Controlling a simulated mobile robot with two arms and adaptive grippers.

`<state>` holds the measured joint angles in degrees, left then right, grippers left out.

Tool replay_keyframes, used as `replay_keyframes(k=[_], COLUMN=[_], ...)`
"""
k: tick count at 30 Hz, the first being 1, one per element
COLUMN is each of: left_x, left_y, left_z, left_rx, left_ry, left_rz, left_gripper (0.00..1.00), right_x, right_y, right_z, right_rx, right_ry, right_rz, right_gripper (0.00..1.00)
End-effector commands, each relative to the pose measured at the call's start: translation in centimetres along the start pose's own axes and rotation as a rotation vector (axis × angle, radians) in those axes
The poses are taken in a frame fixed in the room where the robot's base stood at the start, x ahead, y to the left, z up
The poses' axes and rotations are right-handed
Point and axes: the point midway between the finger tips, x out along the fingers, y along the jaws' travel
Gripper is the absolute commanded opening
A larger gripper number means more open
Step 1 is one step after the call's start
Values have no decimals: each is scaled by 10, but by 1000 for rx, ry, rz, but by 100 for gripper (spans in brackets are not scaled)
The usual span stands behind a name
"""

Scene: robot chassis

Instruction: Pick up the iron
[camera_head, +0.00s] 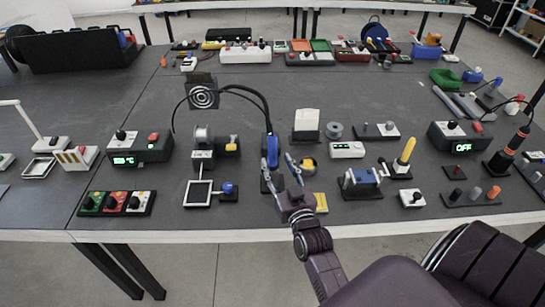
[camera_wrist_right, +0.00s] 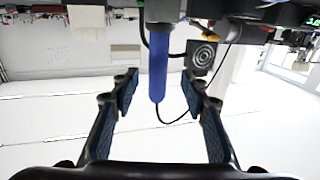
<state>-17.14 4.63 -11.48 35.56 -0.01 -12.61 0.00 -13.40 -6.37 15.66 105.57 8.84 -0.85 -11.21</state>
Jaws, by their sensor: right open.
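A soldering iron with a blue handle (camera_head: 272,150) stands upright in a holder near the front middle of the table. Black cables arch up behind it. In the right wrist view the blue handle (camera_wrist_right: 158,75) lies between the two fingers, with visible gaps on both sides. My right gripper (camera_head: 280,172) is open at the front of the iron, its fingers spread, holding nothing. The holder's base is partly hidden behind the gripper. My left gripper is not in view.
A yellow sponge-like piece (camera_head: 308,166) and a white block (camera_head: 306,119) are close on the right. An orange-and-black iron (camera_head: 515,143) stands far right beside a station (camera_head: 455,136) reading OFF. The table's front edge is just below.

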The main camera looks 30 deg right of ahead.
Motion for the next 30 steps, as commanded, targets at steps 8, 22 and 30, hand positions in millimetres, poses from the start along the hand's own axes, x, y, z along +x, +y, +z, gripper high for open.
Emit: replay_keyframes(k=[8,22,30], left_x=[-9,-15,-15], left_y=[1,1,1], left_z=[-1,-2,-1], left_rx=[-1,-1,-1], left_ry=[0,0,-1], left_rz=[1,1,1], left_gripper=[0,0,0], right_x=[27,61,61], right_y=[2,4,3], right_z=[1,6,6], right_rx=[0,0,0], right_ry=[-1,-2,-2], right_rz=[-1,-1,-1], right_gripper=[41,41,25])
